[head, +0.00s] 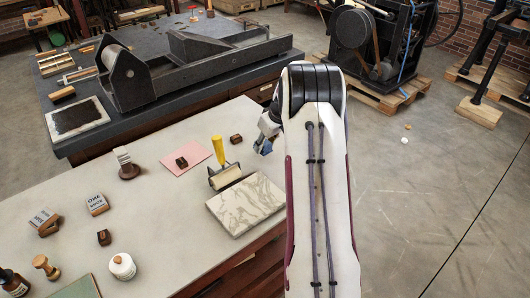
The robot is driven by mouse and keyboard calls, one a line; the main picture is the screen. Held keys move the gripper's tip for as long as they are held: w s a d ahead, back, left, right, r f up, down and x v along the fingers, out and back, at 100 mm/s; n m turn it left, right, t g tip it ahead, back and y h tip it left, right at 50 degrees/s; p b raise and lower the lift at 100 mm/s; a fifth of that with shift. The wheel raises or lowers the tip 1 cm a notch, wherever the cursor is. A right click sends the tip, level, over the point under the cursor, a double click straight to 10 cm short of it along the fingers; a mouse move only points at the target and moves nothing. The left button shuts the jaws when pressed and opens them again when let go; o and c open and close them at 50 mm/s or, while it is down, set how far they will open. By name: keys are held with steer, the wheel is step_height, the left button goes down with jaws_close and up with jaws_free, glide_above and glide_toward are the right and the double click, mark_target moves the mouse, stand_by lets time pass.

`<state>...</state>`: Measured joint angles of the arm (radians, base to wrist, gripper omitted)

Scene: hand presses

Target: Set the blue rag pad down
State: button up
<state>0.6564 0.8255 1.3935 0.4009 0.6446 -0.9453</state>
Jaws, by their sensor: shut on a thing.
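My gripper (265,138) shows at the left edge of my raised arm, above the right end of the pale table (180,239). My arm hides much of it. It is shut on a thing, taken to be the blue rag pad. Only a small blue-grey patch shows at the gripper, and I cannot make out the pad's outline. No other blue pad shows on the table. The gripper is to the right of the yellow-handled roller (218,150) and beyond the marble slab (247,204).
A pink sheet (172,163) with a dark block lies left of the roller. Stamps (97,204), a white bottle (122,266) and a dark bottle (13,283) stand at the left and front. A flatbed press (190,62) fills the dark bench behind. The table's middle is clear.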

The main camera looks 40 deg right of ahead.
mark_target(265, 152)
steer(key=shift+f, duration=1.9)
steer(key=shift+f, duration=0.1)
steer(key=o, duration=1.1)
steer(key=shift+c, duration=0.2)
steer(key=shift+v, duration=0.75)
steer(key=v, duration=1)
steer(key=shift+r, duration=0.35)
